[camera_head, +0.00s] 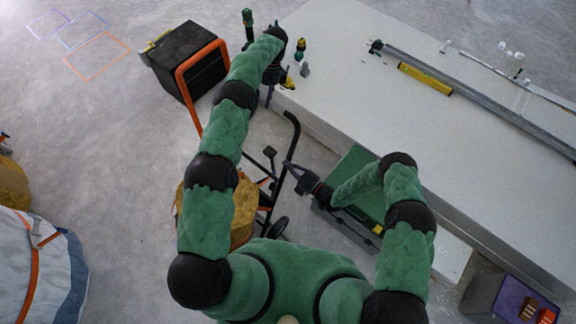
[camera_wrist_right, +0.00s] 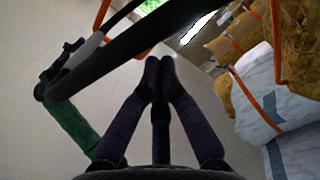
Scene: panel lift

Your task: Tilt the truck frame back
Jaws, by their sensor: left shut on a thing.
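The truck frame has an orange loop (camera_head: 181,82) and a curved black bar (camera_head: 297,130) that runs down to a wheel (camera_head: 279,227). My left arm hides much of its middle. My left gripper (camera_head: 270,92) points down by the table edge, above the black bar's top. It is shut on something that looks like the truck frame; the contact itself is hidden. My right gripper (camera_head: 289,164) is beside the black bar. In the right wrist view its fingertips (camera_wrist_right: 159,68) meet with nothing visible between them.
A long white table (camera_head: 350,45) fills the right, holding a yellow level (camera_head: 425,79), a metal rail (camera_head: 470,97) and small tools. A black box (camera_head: 185,55) stands behind the orange loop. Yellow-brown sacks and a blue-white bag (camera_head: 40,270) lie left.

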